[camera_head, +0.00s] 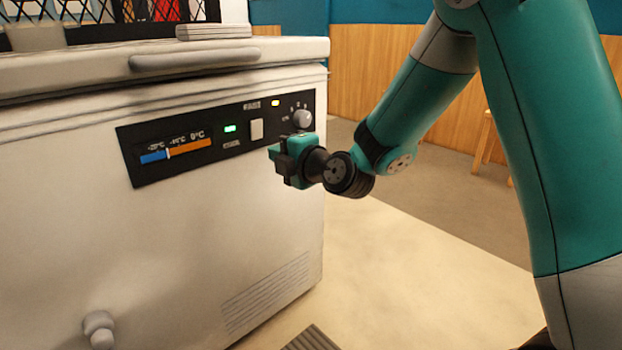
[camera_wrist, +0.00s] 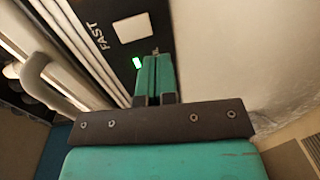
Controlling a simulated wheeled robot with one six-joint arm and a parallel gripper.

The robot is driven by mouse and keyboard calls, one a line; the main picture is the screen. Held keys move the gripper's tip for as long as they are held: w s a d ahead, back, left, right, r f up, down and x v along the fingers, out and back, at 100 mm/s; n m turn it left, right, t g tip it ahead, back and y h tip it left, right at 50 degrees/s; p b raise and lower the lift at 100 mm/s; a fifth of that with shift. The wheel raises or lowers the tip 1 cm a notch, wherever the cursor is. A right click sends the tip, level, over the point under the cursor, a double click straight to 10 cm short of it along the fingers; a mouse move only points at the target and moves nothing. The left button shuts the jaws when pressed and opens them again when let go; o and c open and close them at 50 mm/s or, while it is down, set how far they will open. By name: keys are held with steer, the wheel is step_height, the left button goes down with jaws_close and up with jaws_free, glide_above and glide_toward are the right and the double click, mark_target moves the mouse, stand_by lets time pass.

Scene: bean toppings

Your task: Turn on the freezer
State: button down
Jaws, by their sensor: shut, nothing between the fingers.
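The freezer (camera_head: 80,235) is a white chest with a black control panel (camera_head: 180,178) on its front. The panel has a temperature strip (camera_head: 175,150), a lit green light (camera_head: 230,128), a white rocker switch (camera_head: 257,130), a lit yellow light (camera_head: 276,103) and a round grey knob (camera_head: 302,119). My gripper (camera_head: 277,162) is shut and empty, in front of the panel below the switch and knob. In the wrist view my gripper's fingers (camera_wrist: 157,60) are together and point at the panel, near the green light (camera_wrist: 138,62) and the white switch (camera_wrist: 133,28). I cannot tell whether they touch it.
The freezer's lid (camera_head: 90,72) is closed, with a long handle (camera_head: 195,58) at its front edge. Containers and a black mesh rack stand on top. A drain knob (camera_head: 98,328) sticks out low on the front. The floor (camera_head: 400,270) to the right is open.

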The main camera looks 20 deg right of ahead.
steer(key=b+v, duration=0.3)
steer(key=v, duration=0.4)
steer(key=shift+d+f, duration=0.45)
steer(key=shift+f, duration=0.2)
steer(key=shift+s+a, duration=0.1)
steer(key=shift+s, duration=0.05)
steer(key=s+a+r+m+g+y+p, duration=0.3)
steer(key=s+a+m+g+p, duration=0.2)
steer(key=s+a+g, duration=0.65)
steer(key=s+d+r+m+g+h+p, duration=0.1)
steer(key=s+d+m+g+h+p, duration=0.1)
steer(key=s+m, duration=0.45)
steer(key=s+d+r+m+g+h+p, duration=0.2)
steer(key=s+m, duration=0.1)
steer(key=s, duration=0.6)
step_height(320, 180, up, 37)
steer(key=p, duration=3.8)
steer(key=shift+s+d+r+h, duration=0.15)
steer(key=shift+d+h, duration=0.15)
steer(key=shift+d, duration=0.15)
